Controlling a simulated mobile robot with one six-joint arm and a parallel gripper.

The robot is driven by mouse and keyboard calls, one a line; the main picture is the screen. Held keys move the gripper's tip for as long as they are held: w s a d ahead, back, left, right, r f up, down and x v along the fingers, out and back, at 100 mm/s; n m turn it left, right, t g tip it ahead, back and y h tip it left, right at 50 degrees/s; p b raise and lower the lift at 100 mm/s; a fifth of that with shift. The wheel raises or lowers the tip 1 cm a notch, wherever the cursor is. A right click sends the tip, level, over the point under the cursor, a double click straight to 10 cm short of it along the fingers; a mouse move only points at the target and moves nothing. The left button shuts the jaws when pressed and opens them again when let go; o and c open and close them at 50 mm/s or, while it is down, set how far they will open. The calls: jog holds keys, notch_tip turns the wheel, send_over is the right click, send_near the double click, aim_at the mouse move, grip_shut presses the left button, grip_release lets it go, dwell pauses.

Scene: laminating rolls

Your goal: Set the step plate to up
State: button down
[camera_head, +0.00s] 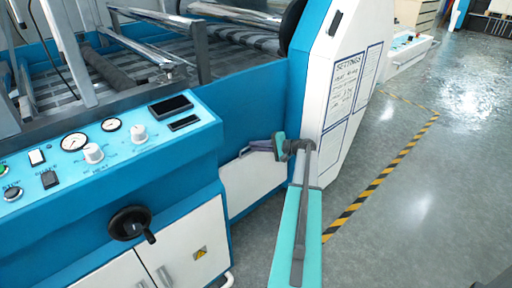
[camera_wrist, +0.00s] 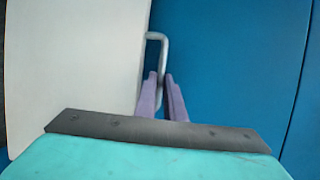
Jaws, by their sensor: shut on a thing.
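The step plate (camera_head: 252,186) is a white panel low on the blue machine's side, between the control cabinet and the white end housing. It appears to stand close to upright in the head view, but I cannot tell its exact tilt. In the wrist view the white panel (camera_wrist: 75,60) fills the left side, and a thin grey bent handle (camera_wrist: 157,37) shows at its right edge. My gripper (camera_head: 254,146) is at the panel's upper edge. Its purple fingers (camera_wrist: 161,80) are shut on the handle, whose lower part they partly hide.
The control cabinet (camera_head: 100,170) with gauges, knobs and a black crank (camera_head: 130,223) stands at left. The white housing (camera_head: 345,80) with a settings sheet is close to my arm on the right. Grey floor (camera_head: 400,215) with a striped line (camera_head: 385,175) is clear at right.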

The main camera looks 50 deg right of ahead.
jog(key=shift+s+a+f, duration=0.15)
jog(key=shift+s, duration=1)
jog(key=c, duration=1.8)
grip_release()
jog(key=shift+c, duration=0.2)
jog(key=shift+s, duration=0.1)
jog(key=p+v, duration=0.1)
jog(key=v, duration=1.2)
jog(key=shift+s+r, duration=0.2)
jog(key=shift+r, duration=0.05)
jog(key=shift+s, duration=0.1)
